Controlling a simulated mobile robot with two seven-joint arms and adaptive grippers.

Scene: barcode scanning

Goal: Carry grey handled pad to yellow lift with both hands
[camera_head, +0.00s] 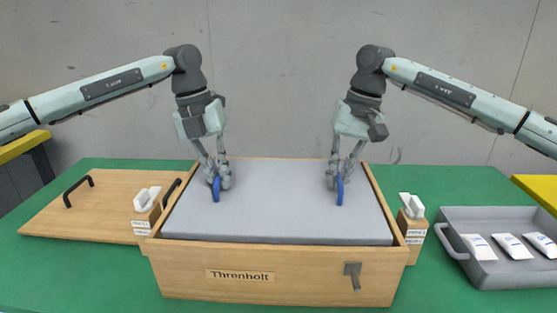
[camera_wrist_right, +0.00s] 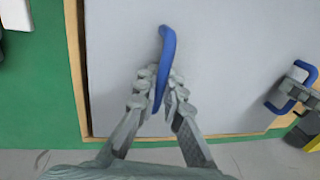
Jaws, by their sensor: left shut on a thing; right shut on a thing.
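The grey pad (camera_head: 278,205) with two blue handles lies inside the wooden box (camera_head: 210,285) labelled Threnholt, near its rim. My left gripper (camera_head: 216,183) is shut on the pad's left blue handle (camera_head: 216,190). My right gripper (camera_head: 339,184) is shut on the right blue handle (camera_head: 340,192). In the right wrist view my right gripper (camera_wrist_right: 160,90) has its fingers on both sides of the right handle (camera_wrist_right: 166,50), and the left handle (camera_wrist_right: 306,72) shows at the right edge. A yellow surface (camera_head: 540,188) shows at the right edge; I cannot tell if it is the lift.
A wooden lid (camera_head: 95,205) with black handles lies left on the green table (camera_head: 440,185). Scanners on wooden stands (camera_head: 147,210) (camera_head: 411,215) flank the box. A grey tray (camera_head: 480,220) with several white packets is at right. A yellow-topped piece (camera_head: 25,145) stands far left.

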